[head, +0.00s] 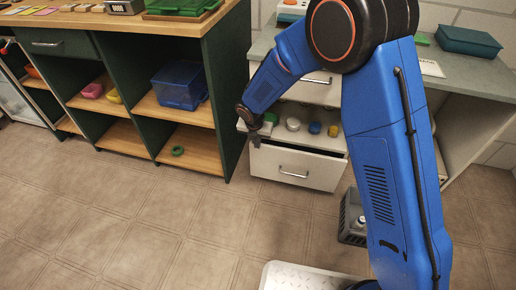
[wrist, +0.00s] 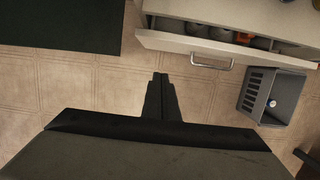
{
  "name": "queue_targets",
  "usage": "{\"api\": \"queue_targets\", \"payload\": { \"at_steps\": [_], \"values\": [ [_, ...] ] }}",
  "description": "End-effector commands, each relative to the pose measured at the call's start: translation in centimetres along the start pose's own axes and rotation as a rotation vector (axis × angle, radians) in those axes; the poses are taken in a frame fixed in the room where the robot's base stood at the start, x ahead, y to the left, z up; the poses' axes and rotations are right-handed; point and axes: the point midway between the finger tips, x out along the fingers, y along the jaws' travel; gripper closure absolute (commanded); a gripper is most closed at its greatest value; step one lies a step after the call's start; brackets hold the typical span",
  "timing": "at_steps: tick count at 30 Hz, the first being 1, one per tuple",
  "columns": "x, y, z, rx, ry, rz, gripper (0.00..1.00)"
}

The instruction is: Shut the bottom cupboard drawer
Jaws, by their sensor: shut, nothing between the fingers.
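The bottom drawer (head: 318,172) of the white cupboard is pulled out, with several small items visible inside. Its front shows a metal bar handle (head: 294,174). In the wrist view the drawer front (wrist: 180,44) crosses the top, with the handle (wrist: 211,64) right of centre. My gripper (head: 256,142) is shut and empty, overlapping the drawer's left front corner in the head view. In the wrist view its fingertips (wrist: 160,76) lie in front of the drawer and left of the handle, with a strip of floor showing between. My arm hides part of the cupboard.
An upper drawer (head: 318,88) sits above the open one. A grey crate (head: 352,218) with items stands on the floor right of the drawer; it also shows in the wrist view (wrist: 262,98). A green shelf unit (head: 235,90) stands on the left.

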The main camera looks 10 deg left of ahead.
Motion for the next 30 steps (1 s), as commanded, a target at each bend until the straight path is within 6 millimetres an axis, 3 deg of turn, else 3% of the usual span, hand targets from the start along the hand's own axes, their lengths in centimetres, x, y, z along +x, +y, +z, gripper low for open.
{"api": "queue_targets", "payload": {
  "at_steps": [7, 10, 14, 30],
  "values": [
    [-1.9, -0.6, 0.0, 0.000, 0.000, 0.000, 1.00],
    [-2.2, -1.9, -0.1, 0.001, 0.001, -0.001, 1.00],
    [-1.5, -1.8, -0.2, -0.001, 0.001, -0.002, 1.00],
    [7.1, -1.9, -0.2, -0.001, 0.002, -0.002, 1.00]
  ]
}}
